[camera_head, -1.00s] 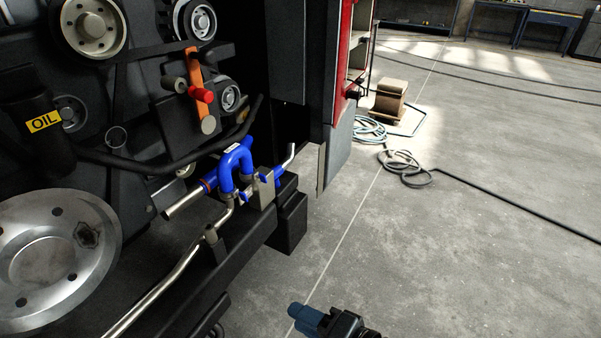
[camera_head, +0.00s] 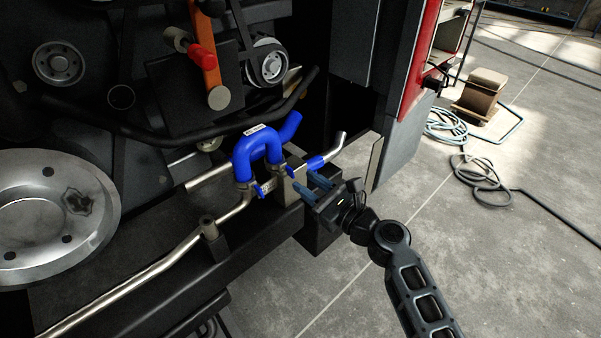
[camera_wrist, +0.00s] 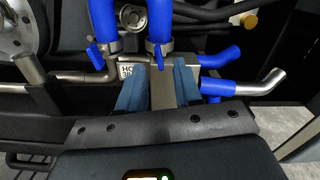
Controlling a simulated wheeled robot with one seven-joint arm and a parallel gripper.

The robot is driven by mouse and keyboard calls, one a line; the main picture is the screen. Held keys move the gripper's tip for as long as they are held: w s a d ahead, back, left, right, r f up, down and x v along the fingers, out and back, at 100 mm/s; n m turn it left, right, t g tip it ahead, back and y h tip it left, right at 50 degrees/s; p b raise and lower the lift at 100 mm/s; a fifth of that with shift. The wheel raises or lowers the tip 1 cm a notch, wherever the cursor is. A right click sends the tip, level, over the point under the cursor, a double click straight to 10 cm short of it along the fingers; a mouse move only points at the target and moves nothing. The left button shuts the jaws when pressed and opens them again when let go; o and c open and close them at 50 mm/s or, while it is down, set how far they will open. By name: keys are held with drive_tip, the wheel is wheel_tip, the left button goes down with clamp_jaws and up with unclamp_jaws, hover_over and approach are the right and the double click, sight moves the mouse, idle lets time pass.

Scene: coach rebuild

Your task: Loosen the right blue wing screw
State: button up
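The right blue wing screw (camera_head: 291,171) sits on the clamp at the right leg of the blue U-shaped hose (camera_head: 258,145). In the wrist view, the right wing screw (camera_wrist: 161,57) stands just above the gap between my fingertips, apart from them as far as I can tell. The left blue wing screw (camera_head: 259,190) is on the other leg; it also shows in the wrist view (camera_wrist: 95,54). My gripper (camera_head: 311,187) is open and empty, its blue fingers pointing at the hose fitting. In the wrist view, my gripper (camera_wrist: 158,80) has a grey bracket (camera_wrist: 162,95) behind the gap.
A short blue sleeve (camera_wrist: 218,88) on a bent metal pipe (camera_wrist: 262,85) lies right of my fingers. A metal pipe (camera_head: 150,270) runs lower left. A black beam (camera_head: 180,285) lies below. Open floor (camera_head: 470,260) is at the right, with coiled hoses (camera_head: 482,178).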

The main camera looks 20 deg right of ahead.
sight(293, 174)
drive_tip(key=x, duration=0.5)
drive_tip(key=shift+s, duration=0.1)
clamp_jaws()
idle(0.3)
